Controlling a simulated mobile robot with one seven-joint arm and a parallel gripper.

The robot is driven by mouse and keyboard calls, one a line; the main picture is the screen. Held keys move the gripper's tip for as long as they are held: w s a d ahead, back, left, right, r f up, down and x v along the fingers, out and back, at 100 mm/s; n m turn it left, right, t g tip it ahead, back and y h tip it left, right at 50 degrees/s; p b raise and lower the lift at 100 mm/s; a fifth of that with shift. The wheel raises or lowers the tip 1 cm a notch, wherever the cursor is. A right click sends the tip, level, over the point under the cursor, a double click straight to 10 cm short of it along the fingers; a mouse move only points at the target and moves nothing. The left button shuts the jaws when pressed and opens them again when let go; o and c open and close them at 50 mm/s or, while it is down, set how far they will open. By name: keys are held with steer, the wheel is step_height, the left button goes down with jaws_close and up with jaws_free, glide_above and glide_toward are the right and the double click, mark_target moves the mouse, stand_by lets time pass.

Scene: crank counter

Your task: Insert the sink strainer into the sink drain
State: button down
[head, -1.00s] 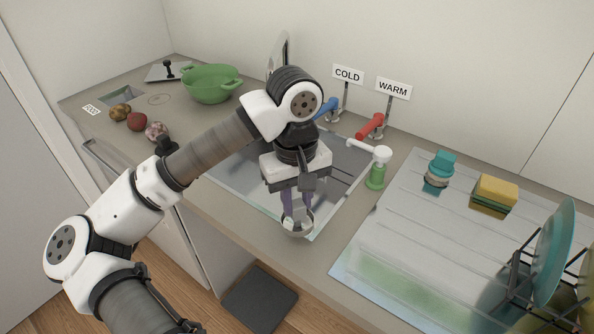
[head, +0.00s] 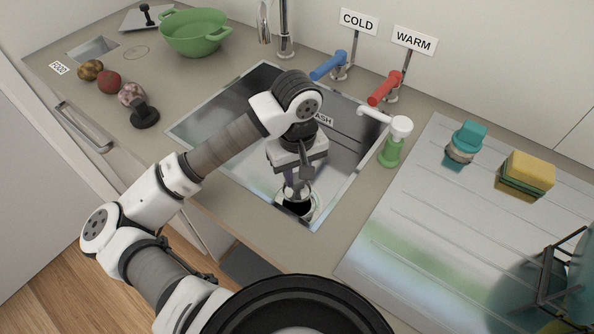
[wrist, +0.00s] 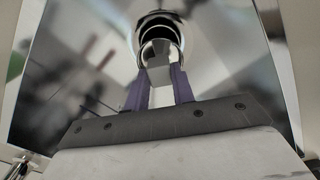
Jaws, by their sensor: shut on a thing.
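The sink strainer is a small shiny metal cup. It shows between my fingertips in the wrist view (wrist: 161,52). My gripper (head: 296,186) points down inside the sink basin and is shut on the strainer, with purple fingers on both sides in the wrist view (wrist: 164,82). The drain, a dark round opening with a bright rim (head: 297,209), is at the near end of the basin, right below my fingers. In the wrist view, the drain's dark rings (wrist: 157,22) show just beyond the strainer. I cannot tell whether the strainer touches the drain.
The steel sink (head: 245,98) surrounds my gripper. A green-and-white soap dispenser (head: 395,143) stands at its right edge, by the blue (head: 328,66) and red (head: 385,88) tap handles. A drainboard (head: 440,225) lies to the right. A black knobbed stopper (head: 144,116) sits left.

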mark_target(297, 192)
steer(key=shift+f+b, duration=0.25)
steer(key=shift+b, duration=0.6)
step_height(297, 192, down, 4)
steer(key=b, duration=0.5)
steer(key=shift+r+b, duration=0.15)
steer(key=shift+b, duration=0.25)
steer(key=shift+b, duration=1.3)
steer(key=shift+f+b, duration=1.45)
steer(key=shift+b, duration=0.65)
steer(key=c, duration=1.1)
jaws_free()
